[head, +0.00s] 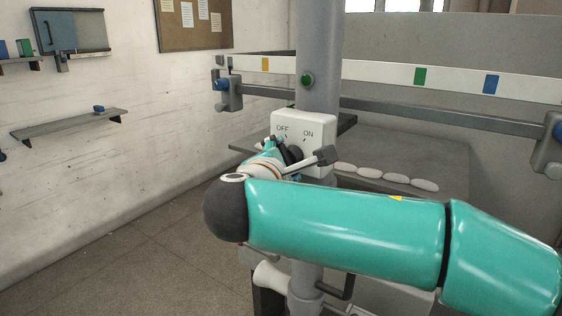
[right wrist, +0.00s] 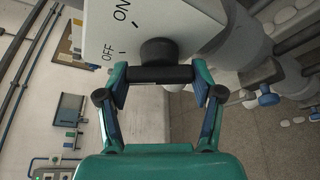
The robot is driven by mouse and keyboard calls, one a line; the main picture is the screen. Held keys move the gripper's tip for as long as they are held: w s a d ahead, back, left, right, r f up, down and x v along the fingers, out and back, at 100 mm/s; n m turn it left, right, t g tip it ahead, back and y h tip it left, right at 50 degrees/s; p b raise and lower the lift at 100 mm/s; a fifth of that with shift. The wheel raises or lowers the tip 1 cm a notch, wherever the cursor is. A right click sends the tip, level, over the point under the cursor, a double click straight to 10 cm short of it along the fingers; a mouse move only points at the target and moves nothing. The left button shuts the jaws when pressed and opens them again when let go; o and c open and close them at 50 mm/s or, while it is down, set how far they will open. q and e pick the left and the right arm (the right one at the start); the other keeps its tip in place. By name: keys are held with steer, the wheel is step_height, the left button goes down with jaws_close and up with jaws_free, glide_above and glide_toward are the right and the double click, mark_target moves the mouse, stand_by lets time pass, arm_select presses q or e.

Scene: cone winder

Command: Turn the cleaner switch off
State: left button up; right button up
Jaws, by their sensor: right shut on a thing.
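The cleaner switch is a white box (head: 304,122) on the grey post, marked OFF on the left and ON on the right in the head view. The box (right wrist: 150,25) also shows at the top of the right wrist view. Its black knob (right wrist: 158,50) has a dark grip bar (right wrist: 160,74). My right gripper (right wrist: 162,76) is shut on this bar, one finger at each end. In the head view my right gripper (head: 287,156) partly hides the knob, so I cannot tell which mark it points to. My left gripper is not in view.
A green button (head: 307,80) sits on the post (head: 318,45) above the box. Rails (head: 450,118) cross behind it. Several pale oval pieces (head: 396,178) lie on a grey table (head: 440,165) to the right. The floor (head: 130,262) at left is clear.

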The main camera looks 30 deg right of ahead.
steer(key=shift+f, duration=0.3)
steer(key=o, duration=1.2)
steer(key=shift+w+d, duration=0.1)
steer(key=shift+c, duration=0.2)
steer(key=shift+r, duration=0.1)
steer(key=v, duration=1.2)
